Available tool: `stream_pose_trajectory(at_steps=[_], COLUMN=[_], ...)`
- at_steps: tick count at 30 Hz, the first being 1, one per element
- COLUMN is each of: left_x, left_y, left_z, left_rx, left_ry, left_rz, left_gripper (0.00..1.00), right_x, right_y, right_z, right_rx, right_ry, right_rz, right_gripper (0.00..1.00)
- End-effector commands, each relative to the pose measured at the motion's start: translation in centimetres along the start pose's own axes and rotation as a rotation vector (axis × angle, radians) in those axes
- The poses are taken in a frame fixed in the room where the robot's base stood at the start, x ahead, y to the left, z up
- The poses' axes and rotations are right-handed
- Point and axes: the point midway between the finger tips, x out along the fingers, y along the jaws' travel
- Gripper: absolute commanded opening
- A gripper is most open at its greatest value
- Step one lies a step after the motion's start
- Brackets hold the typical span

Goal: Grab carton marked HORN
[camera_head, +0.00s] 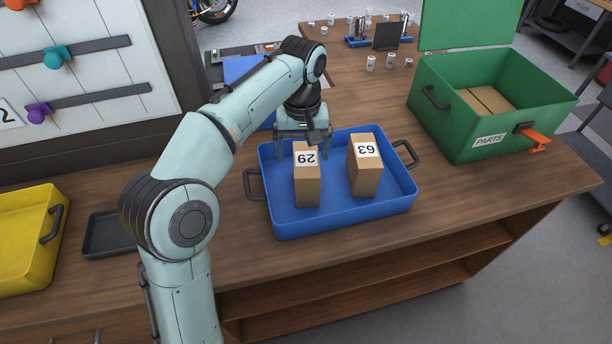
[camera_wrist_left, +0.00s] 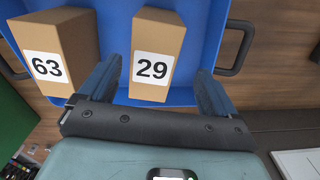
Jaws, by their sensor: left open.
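Two brown cartons stand upright in a blue tray (camera_head: 340,218). One carries the label 29 (camera_head: 307,188) and the other the label 63 (camera_head: 366,180). No label reading HORN shows on either visible face. My left gripper (camera_head: 303,146) is open and empty, pointing down at the far side of the carton marked 29. In the left wrist view, the carton marked 29 (camera_wrist_left: 158,40) lies between the lines of the open fingers (camera_wrist_left: 158,72), and I cannot tell how far below. The carton marked 63 (camera_wrist_left: 62,35) is to its left. My right gripper is not in view.
A green PARTS box (camera_head: 450,125) with its lid up holds brown cartons (camera_head: 487,100) at the right. A yellow bin (camera_head: 25,245) and a dark tray (camera_head: 103,235) are at the left. Small metal cans (camera_head: 371,63) stand behind. Bare wood shows right of the blue tray.

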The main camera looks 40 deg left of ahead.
Motion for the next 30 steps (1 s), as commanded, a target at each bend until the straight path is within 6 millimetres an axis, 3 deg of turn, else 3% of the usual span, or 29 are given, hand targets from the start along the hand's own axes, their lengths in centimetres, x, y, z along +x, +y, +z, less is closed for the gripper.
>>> stream_pose_trajectory(at_steps=[3, 10, 18, 28, 30], left_x=[2.0, 3.5, 7.4, 8.0, 8.0], left_y=[0.0, 0.2, 0.8, 0.8, 0.8], left_z=[0.0, -0.1, -0.4, -0.5, -0.5], left_rx=[-0.001, 0.000, -0.001, -0.001, -0.001], left_ry=[-0.002, -0.002, -0.002, 0.001, 0.001], left_rz=[-0.001, -0.001, 0.000, 0.001, 0.001], left_gripper=[0.92, 0.92, 0.92, 0.92, 0.69], right_x=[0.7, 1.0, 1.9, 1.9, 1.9], right_y=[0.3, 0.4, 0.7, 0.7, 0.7], right_z=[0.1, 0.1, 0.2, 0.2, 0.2], right_rx=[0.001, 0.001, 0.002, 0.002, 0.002], right_ry=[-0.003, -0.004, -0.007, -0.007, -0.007], right_rz=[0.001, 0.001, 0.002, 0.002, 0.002], right_gripper=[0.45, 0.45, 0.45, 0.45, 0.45])
